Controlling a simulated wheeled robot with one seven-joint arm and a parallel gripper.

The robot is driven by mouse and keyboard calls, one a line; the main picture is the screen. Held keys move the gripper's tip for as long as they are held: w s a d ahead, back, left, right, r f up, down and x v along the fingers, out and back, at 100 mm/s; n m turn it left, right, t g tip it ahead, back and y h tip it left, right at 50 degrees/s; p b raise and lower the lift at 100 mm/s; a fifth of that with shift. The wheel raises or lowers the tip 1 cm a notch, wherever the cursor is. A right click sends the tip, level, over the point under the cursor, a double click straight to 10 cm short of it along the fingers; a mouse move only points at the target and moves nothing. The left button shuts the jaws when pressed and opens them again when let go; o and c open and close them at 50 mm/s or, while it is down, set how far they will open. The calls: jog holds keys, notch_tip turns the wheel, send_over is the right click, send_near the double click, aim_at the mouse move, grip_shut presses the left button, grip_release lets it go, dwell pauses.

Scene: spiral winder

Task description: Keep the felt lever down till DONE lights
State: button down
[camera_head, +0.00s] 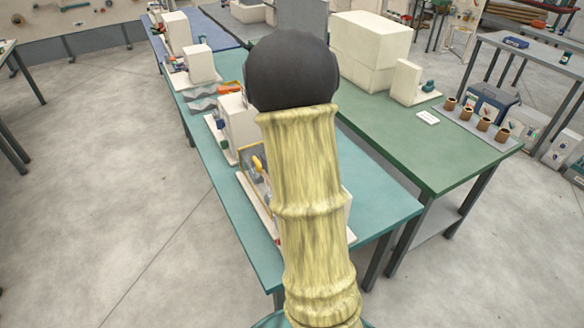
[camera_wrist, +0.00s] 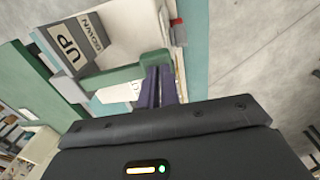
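In the wrist view, a plate marked UP and DOWN (camera_wrist: 75,45) is fixed to a pale machine (camera_wrist: 130,30). A green bar (camera_wrist: 115,76), which may be the felt lever, runs from near the plate to my gripper (camera_wrist: 160,72). My gripper's two dark purple fingers lie close together, and their tips meet the bar's right end. I cannot tell whether they press on it or only touch it. A small red part with a grey end (camera_wrist: 178,33) sits to the right; I cannot tell if it is a lamp. I see no readable DONE mark. My arm hides much of the machine in the head view.
In the head view, a teal bench (camera_head: 240,220) carries a white block-like device (camera_head: 237,125) and a unit with yellow parts (camera_head: 257,163). A green table (camera_head: 440,160) with white boxes (camera_head: 370,50) stands to the right. The floor at left is open.

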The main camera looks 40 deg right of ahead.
jog(key=shift+s+a+f, duration=0.15)
jog(key=shift+s+f, duration=0.05)
jog(key=shift+f, duration=0.15)
jog(key=shift+w+r+p, duration=0.15)
jog(key=shift+r+p, duration=0.45)
jog(key=shift+p, duration=0.05)
jog(key=r+p, duration=0.2)
jog(key=r, duration=0.1)
jog(key=shift+a+r, duration=0.15)
jog(key=shift+a, duration=0.05)
notch_tip(320, 180, up, 10)
jog(key=a+b, duration=0.1)
jog(key=b, duration=0.1)
jog(key=shift+w, duration=0.2)
jog(key=shift+a, duration=0.15)
jog(key=s+a+f+t, duration=0.1)
jog(key=s+a+f, duration=0.2)
jog(key=a, duration=0.3)
jog(key=s+a+f+n, duration=0.1)
jog(key=s+a+f, duration=0.2)
jog(key=a+f, duration=0.1)
jog(key=s+a+f+t+y, duration=0.1)
jog(key=s+a+f, duration=0.3)
jog(key=a, duration=0.3)
jog(key=shift+a+f+t, duration=0.15)
jog(key=shift+a+t, duration=0.15)
jog(key=shift+a, duration=0.05)
